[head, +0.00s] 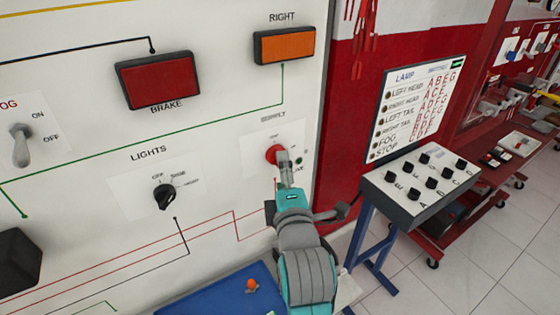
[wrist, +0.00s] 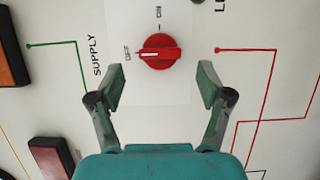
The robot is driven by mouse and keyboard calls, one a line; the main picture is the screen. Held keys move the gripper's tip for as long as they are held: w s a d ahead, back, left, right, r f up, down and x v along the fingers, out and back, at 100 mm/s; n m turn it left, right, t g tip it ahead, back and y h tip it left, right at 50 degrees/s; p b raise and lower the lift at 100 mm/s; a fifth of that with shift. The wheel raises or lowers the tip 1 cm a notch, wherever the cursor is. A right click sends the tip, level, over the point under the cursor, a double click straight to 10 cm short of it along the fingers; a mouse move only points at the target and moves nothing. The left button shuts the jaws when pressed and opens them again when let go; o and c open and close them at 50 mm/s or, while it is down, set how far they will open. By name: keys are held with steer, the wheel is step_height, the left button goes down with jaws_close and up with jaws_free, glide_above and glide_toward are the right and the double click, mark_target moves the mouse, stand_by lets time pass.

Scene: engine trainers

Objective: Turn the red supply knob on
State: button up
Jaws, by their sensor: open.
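The red supply knob (wrist: 159,51) sits on a white label plate on the panel, with OFF and ON printed beside it in the wrist view. Its white pointer line lies toward the OFF mark. In the head view the knob (head: 273,154) shows on the panel, partly covered by my gripper. My gripper (wrist: 160,87) is open and empty, its two fingers spread to either side below the knob in the wrist view, with no contact visible. In the head view my gripper (head: 285,165) is at the panel right by the knob.
The black lights knob (head: 165,197) and the fog switch (head: 21,145) are on the panel to the left. A blue mat (head: 215,296) with a small orange-topped part lies below. A lamp test stand (head: 420,190) stands to the right of my arm.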

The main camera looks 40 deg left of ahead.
steer(key=x, duration=0.4)
steer(key=shift+w+a, duration=0.2)
steer(key=c, duration=1.2)
steer(key=shift+o, duration=0.2)
